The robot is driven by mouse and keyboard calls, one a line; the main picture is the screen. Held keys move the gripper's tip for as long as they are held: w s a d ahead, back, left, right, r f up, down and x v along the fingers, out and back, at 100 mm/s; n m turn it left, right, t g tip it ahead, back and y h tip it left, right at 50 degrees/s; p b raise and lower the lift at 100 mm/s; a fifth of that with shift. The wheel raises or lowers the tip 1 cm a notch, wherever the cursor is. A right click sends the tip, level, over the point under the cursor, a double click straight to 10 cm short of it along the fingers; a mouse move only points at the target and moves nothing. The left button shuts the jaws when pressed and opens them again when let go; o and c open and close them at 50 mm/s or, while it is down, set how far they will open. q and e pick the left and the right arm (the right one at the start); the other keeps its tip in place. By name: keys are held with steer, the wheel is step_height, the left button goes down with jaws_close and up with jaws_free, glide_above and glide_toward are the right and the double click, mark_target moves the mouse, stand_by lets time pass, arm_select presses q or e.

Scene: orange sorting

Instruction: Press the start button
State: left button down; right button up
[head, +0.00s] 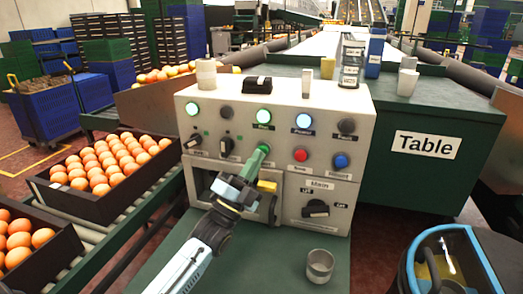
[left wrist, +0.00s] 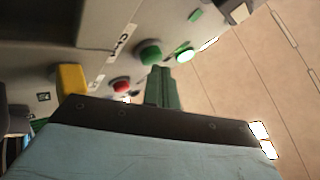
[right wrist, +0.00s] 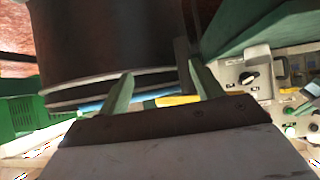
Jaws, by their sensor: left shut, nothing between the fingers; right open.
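The off-white control panel (head: 277,105) stands in the middle of the head view, with several lamps, knobs and buttons. A green button (head: 265,148) sits on its front, left of a red button (head: 300,155) and a blue button (head: 341,161). My left gripper (head: 256,161) is shut and empty, its fingertips right by the green button. In the left wrist view the shut fingers (left wrist: 161,72) are just beside the green button (left wrist: 149,53); I cannot tell whether they touch. My right gripper (right wrist: 165,84) is open and empty in the right wrist view.
A yellow part (head: 267,186) juts out below the green button. A metal cup (head: 320,264) stands on the green surface in front of the panel. Crates of oranges (head: 66,205) lie at left. Small items stand on the panel top. A green table (head: 425,185) is at right.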

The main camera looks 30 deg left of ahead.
arm_select(q)
steer(key=shift+s+d+h, duration=0.1)
steer(key=shift+s+h, duration=0.2)
steer(key=shift+s, duration=0.25)
steer(key=s+p, duration=0.1)
steer(key=s, duration=0.1)
steer(key=s+d+p, duration=0.1)
steer(key=s+p, duration=0.1)
steer(key=s, duration=0.1)
steer(key=shift+d, duration=0.1)
stand_by(0.8)
